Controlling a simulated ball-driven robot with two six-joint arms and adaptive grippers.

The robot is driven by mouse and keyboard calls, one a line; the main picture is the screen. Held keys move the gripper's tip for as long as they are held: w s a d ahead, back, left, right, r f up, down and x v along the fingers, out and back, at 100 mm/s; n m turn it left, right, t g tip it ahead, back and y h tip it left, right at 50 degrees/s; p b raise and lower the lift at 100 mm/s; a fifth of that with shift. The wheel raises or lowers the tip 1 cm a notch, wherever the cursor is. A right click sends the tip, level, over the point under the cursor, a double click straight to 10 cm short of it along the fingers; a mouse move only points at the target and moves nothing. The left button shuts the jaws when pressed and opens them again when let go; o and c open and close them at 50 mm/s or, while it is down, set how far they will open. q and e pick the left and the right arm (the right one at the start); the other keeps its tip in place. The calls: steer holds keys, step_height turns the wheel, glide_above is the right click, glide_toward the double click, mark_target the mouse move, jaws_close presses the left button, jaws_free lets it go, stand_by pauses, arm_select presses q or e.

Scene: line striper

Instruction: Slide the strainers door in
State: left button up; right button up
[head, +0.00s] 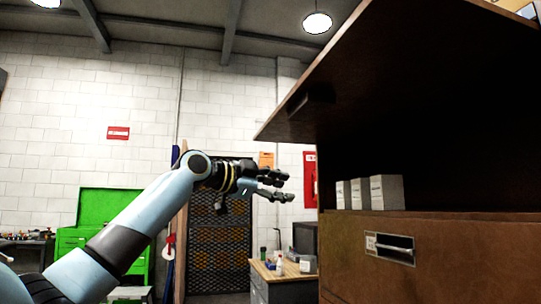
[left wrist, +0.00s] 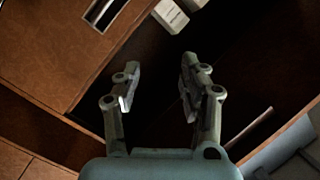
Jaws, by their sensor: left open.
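A brown flap door (head: 400,65) is raised and juts out from the top of a wooden cabinet, roughly level above an open dark compartment. A small dark handle (head: 311,98) sits near its front edge. I take this to be the strainers door; no label naming it is readable. My left gripper (head: 277,187) is open and empty, in front of the compartment and below the door's front edge, apart from it. The left wrist view shows its two spread fingers (left wrist: 157,82) against the dark opening, with nothing between them. My right gripper is not in view.
White boxes (head: 384,192) stand on the compartment's floor, and also show in the left wrist view (left wrist: 170,15). Below is a brown drawer front (head: 450,255) with a metal label pull (head: 390,246). Behind are a workbench (head: 282,276) and a green cabinet (head: 105,215).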

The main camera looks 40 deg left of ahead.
arm_select(q)
steer(key=s+d+r+m+h+p, duration=0.1)
steer(key=s+d+r+m, duration=0.15)
steer(key=r, duration=0.45)
steer(key=s+d+r+m+h, duration=0.1)
steer(key=s+r+m+h, duration=0.2)
steer(key=r, duration=0.4)
steer(key=m+g+h+p, duration=0.1)
steer(key=m+g+p, duration=0.1)
steer(key=m, duration=0.4)
glide_toward(319, 59)
steer(key=p+x, duration=0.6)
steer(key=x, duration=0.2)
steer(key=shift+w+d+r, duration=0.1)
steer(key=shift+w+r, duration=0.05)
steer(key=shift+r, duration=0.05)
steer(key=shift+w+d+f+t+p, duration=0.2)
steer(key=shift+w+d+t+p, duration=0.1)
steer(key=shift+w+d+p, duration=0.4)
steer(key=shift+a, duration=0.1)
jaws_close()
steer(key=shift+w, duration=0.1)
